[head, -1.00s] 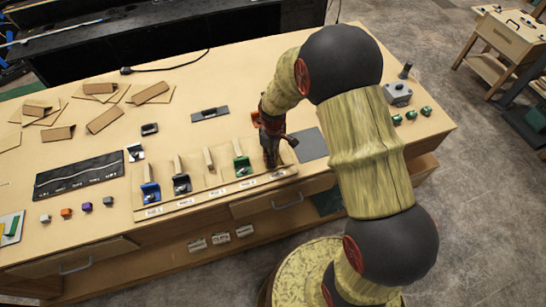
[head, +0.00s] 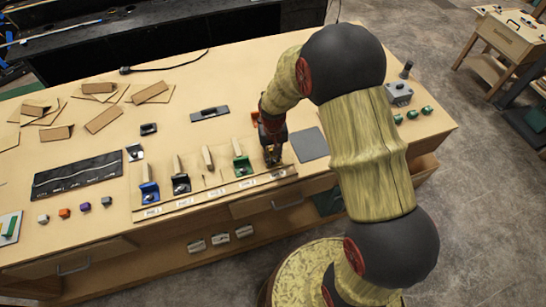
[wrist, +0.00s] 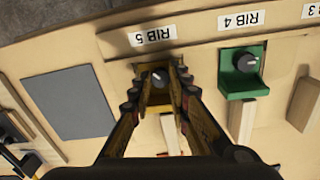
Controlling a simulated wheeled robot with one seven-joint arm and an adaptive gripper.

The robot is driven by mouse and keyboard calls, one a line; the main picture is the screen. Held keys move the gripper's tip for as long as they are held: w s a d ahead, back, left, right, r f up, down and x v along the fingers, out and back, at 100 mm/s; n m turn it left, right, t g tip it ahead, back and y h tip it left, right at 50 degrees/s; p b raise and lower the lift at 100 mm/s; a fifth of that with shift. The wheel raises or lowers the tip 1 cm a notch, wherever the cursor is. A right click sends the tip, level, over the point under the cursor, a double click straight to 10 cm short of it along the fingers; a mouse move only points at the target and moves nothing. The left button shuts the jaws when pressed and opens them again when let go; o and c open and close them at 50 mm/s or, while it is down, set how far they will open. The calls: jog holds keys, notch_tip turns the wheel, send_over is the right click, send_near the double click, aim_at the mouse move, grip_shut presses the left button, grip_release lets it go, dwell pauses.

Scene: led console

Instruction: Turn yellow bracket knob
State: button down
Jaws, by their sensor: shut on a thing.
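The yellow bracket (wrist: 152,97) sits under the RIB 5 label in the wrist view. Its dark round knob (wrist: 159,77) with a pale pointer mark shows between my fingertips. My gripper (wrist: 160,82) is shut on the knob, one finger on each side. In the head view my gripper (head: 272,155) is at the right end of the rib board and hides most of the yellow bracket and its knob.
The green bracket (wrist: 240,85) with its own knob stands beside it under RIB 4. Black and blue brackets (head: 149,190) stand farther left on the board (head: 215,190). A grey flat square (wrist: 68,103) lies on the other side. Wooden ribs (wrist: 170,133) rise behind the brackets.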

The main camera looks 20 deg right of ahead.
aim_at(273, 160)
jog(key=shift+m, duration=0.8)
jog(key=shift+w+r, duration=0.1)
jog(key=c, duration=1.9)
grip_release()
notch_tip(273, 160, up, 12)
jog(key=shift+f, duration=0.1)
